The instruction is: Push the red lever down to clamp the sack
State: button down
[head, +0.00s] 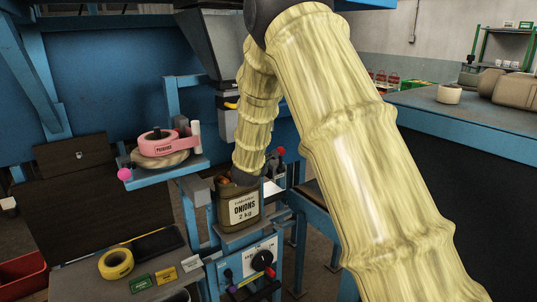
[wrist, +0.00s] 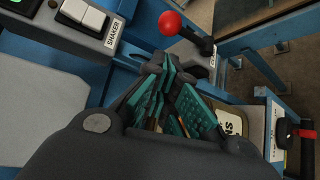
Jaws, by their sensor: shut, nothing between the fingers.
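The red lever shows in the wrist view as a red ball knob (wrist: 171,22) on a dark arm reaching down right to a pivot. In the head view the red knob (head: 281,151) stands just right of my sleeved forearm. The sack (head: 241,208), labelled ONIONS 2 kg, stands upright on a blue stand below my wrist; part of its label (wrist: 230,120) shows in the wrist view. My gripper (wrist: 172,78) is shut and empty, its teal finger pads together, apart from the knob in the wrist picture. My arm hides the fingertips in the head view.
A metal chute (head: 212,45) hangs above the sack. A blue shelf with a pink tape dispenser (head: 160,143) is to the left. A control box with a black dial (head: 262,260) sits below. A switch box marked SHAKER (wrist: 85,20) is at the wrist view's upper left.

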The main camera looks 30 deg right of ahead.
aim_at(280, 160)
jog(key=shift+p+x, duration=1.6)
jog(key=shift+x, duration=3.4)
jog(key=shift+f, duration=0.15)
jog(key=shift+a+b, duration=0.15)
jog(key=shift+b, duration=0.2)
jog(key=shift+s, duration=0.2)
